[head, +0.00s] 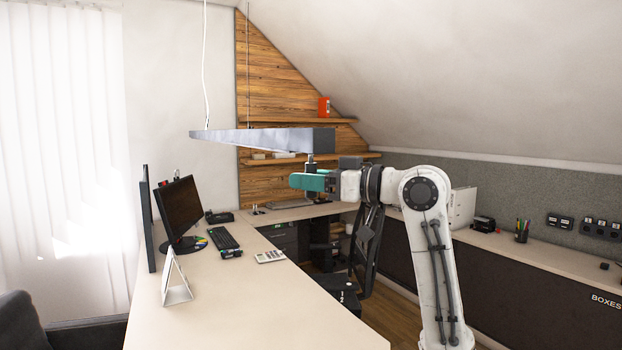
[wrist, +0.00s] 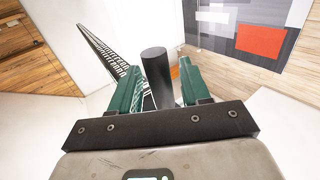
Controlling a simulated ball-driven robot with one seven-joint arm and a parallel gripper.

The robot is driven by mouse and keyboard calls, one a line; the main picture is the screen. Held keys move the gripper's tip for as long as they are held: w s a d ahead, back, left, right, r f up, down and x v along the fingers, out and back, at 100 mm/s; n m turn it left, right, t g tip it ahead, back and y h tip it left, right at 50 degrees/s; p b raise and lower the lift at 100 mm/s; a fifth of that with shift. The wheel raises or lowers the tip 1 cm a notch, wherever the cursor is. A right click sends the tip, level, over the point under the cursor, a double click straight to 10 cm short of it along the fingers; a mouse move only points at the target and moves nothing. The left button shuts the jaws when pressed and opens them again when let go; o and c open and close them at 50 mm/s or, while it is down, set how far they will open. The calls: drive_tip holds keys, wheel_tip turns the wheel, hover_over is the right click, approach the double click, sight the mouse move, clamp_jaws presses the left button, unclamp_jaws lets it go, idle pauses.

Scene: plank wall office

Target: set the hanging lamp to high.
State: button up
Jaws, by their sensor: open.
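The hanging lamp (head: 262,138) is a long grey bar hung on thin wires above the desk. It also shows in the wrist view as a slatted strip (wrist: 103,50). A dark cylinder (head: 310,161) hangs below the lamp's near right end. In the wrist view the dark cylinder (wrist: 157,72) stands between my two green fingers. My gripper (head: 302,181) is just under the lamp's right end, around the cylinder. My gripper (wrist: 160,82) is open, with a gap at the right finger; contact at the left finger cannot be told.
The L-shaped desk (head: 255,305) holds a monitor (head: 181,207), a keyboard (head: 224,242) and a calculator (head: 270,256). An office chair (head: 366,247) stands beyond my arm. Wooden shelves (head: 300,121) are on the plank wall. The sloped ceiling comes down at the right.

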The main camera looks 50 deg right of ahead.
drive_tip(key=shift+c, duration=0.2)
clamp_jaws()
drive_tip(key=shift+r, duration=0.1)
wheel_tip(320, 180, up, 16)
drive_tip(key=p, duration=0.8)
drive_tip(key=shift+r, duration=0.2)
wheel_tip(320, 180, up, 14)
drive_tip(key=shift+p, duration=0.45)
drive_tip(key=shift+s+r, duration=0.1)
drive_tip(key=shift+r, duration=0.05)
drive_tip(key=shift+c, duration=1.2)
unclamp_jaws()
drive_tip(key=shift+o, duration=1.4)
